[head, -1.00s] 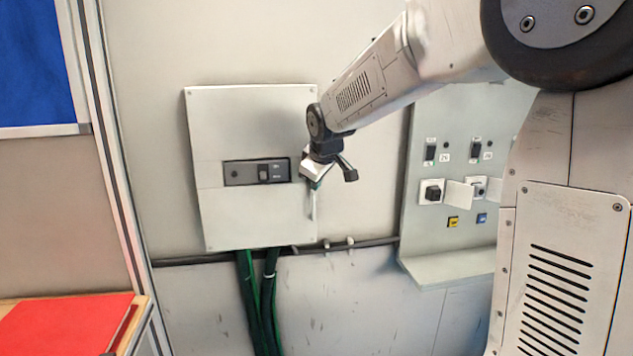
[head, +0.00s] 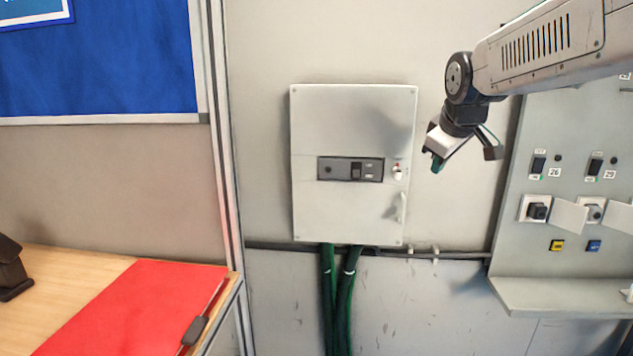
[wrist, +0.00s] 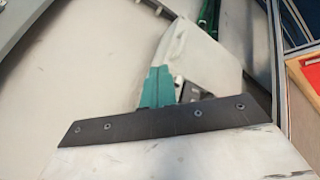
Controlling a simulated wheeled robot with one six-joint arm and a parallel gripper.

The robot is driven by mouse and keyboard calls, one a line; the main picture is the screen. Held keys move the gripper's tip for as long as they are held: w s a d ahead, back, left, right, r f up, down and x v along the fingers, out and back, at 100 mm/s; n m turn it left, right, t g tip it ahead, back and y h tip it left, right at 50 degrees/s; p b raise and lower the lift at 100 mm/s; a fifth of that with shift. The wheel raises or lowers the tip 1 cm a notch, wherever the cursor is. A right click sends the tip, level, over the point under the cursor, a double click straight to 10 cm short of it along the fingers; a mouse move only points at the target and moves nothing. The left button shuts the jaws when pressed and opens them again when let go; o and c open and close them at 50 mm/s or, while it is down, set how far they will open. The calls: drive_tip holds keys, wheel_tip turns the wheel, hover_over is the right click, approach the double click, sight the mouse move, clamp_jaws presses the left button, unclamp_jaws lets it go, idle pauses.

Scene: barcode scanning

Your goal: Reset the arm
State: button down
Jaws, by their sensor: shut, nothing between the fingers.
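My gripper (head: 437,163) is at the right of the head view, with its green fingertips pointing down and left. It is shut and empty, in the air to the right of the grey wall box (head: 310,215). The wrist view shows the green fingers (wrist: 158,87) together, with nothing held between them. Behind them in that view is the pale wall box (wrist: 200,58), partly hidden by the fingers.
A switch panel (head: 545,260) with a shelf stands at the right, close to my arm. Green and black cables (head: 342,290) run below the wall box. A wooden table (head: 90,270) with a red folder (head: 130,310) is at the left. A blue board (head: 110,70) hangs above.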

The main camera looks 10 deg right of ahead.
drive_tip(key=s+a+f+m+g, duration=0.2)
drive_tip(key=s+a+f, duration=0.1)
drive_tip(key=s, duration=0.7)
drive_tip(key=s+a+f+m+g+y, duration=0.1)
drive_tip(key=s+a+f+m+g, duration=0.1)
drive_tip(key=s+f, duration=0.4)
drive_tip(key=s+a+f+m+g, duration=0.1)
drive_tip(key=s+a+f, duration=0.3)
drive_tip(key=s, duration=1.1)
drive_tip(key=shift+s+f+m+g+y, duration=0.35)
drive_tip(key=shift+f+m+g+y, duration=0.05)
drive_tip(key=shift+f+m, duration=0.1)
drive_tip(key=shift+a, duration=0.1)
